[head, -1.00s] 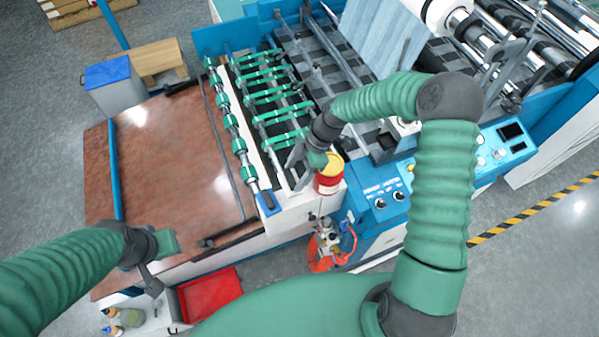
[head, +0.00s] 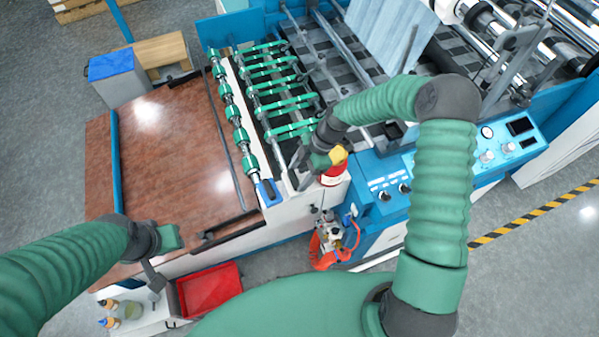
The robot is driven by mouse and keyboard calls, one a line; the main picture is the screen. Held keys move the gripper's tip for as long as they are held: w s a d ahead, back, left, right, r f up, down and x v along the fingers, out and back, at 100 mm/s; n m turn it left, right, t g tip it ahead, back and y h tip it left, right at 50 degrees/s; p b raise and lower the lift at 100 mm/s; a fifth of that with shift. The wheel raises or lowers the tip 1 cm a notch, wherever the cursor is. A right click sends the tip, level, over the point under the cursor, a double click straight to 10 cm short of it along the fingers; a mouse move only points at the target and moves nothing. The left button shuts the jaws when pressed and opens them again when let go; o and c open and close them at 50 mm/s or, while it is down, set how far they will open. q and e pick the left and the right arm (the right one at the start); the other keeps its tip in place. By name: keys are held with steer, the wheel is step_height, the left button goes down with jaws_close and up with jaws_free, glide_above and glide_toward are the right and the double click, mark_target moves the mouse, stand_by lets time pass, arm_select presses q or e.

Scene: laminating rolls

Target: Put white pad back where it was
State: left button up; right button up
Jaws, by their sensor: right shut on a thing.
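My right gripper (head: 308,160) is at the front corner of the machine, by the near ends of the green rollers. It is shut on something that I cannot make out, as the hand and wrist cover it. A red can with a yellow top (head: 334,172) stands right beside it on the white machine corner, partly covered by the hand. I cannot pick out the white pad for certain.
The brown table (head: 170,165) is mostly clear. Green rollers (head: 275,85) and a blue control panel (head: 385,180) flank the right hand. A red tray (head: 210,290) and small bottles (head: 120,312) are low at the left. An orange hose (head: 325,255) hangs below the machine corner.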

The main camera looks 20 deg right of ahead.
steer(key=shift+w+d+f, duration=0.1)
steer(key=shift+w+f, duration=0.05)
steer(key=shift+f, duration=0.35)
steer(key=shift+b, duration=0.3)
steer(key=o, duration=1.6)
